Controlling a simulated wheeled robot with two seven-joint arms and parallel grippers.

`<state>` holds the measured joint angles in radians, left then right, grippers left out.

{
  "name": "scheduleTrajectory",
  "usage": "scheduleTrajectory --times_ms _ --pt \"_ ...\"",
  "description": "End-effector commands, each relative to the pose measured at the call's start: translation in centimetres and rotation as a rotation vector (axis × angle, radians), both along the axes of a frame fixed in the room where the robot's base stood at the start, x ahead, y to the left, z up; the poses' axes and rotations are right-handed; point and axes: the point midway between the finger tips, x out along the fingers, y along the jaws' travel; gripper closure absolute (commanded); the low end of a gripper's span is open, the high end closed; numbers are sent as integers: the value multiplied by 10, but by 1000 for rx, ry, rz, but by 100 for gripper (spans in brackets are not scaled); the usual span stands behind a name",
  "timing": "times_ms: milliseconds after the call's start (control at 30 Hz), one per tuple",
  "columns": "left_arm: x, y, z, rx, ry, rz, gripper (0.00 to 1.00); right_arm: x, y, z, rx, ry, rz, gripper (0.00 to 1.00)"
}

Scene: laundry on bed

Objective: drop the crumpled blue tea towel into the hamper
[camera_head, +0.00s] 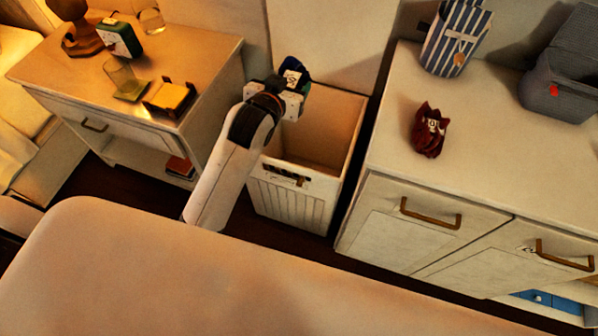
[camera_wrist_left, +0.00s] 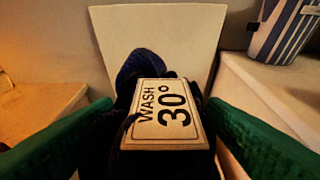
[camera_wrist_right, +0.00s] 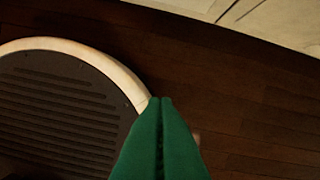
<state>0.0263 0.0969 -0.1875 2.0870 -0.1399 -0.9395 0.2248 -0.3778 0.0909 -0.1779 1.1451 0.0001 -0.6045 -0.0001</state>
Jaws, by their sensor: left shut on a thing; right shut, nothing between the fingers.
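The crumpled blue tea towel (camera_head: 293,63) is dark blue with a white label. My left gripper (camera_head: 291,82) is shut on it and holds it above the back part of the hamper's opening. In the left wrist view the towel (camera_wrist_left: 140,66) sits between the green fingers, and its label reads "WASH 30°". The hamper (camera_head: 292,202) is a white, ribbed, open-topped box standing on the floor; the part of its inside that shows looks empty. My arm covers its left side. My right gripper (camera_wrist_right: 161,100) is shut and empty over dark floor; it is not in the head view.
A nightstand (camera_head: 208,70) with a glass, a clock and a notepad stands left of the hamper. A cabinet (camera_head: 385,140) stands at the right, carrying a dark red cloth (camera_head: 430,131), a striped bag (camera_head: 456,40) and a grey basket (camera_head: 562,85).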

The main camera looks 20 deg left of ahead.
Motion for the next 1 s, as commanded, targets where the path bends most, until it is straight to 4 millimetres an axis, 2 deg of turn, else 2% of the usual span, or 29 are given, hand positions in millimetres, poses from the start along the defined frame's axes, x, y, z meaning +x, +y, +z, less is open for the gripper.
scheduleTrajectory --times_ms 33,200,400,500,600,867,1000 --pt "16 0 -42 1 0 -3 57 16 2 -16 2 -18 -2 100" --pt "61 2 -118 1 0 -9 57 58 8 -2 7 -54 -11 100" --pt "104 7 -190 -6 -1 -9 57 82 12 28 10 -87 -17 100" --pt "118 10 -213 -9 -2 -9 57 86 12 44 10 -99 -20 100" --pt "127 11 -225 -12 -2 -8 57 87 12 55 11 -107 -21 100" --pt "133 12 -233 -14 -3 -7 57 87 11 76 11 -117 -23 100" --pt "132 12 -238 -14 -2 -7 57 86 11 93 11 -128 -24 100"
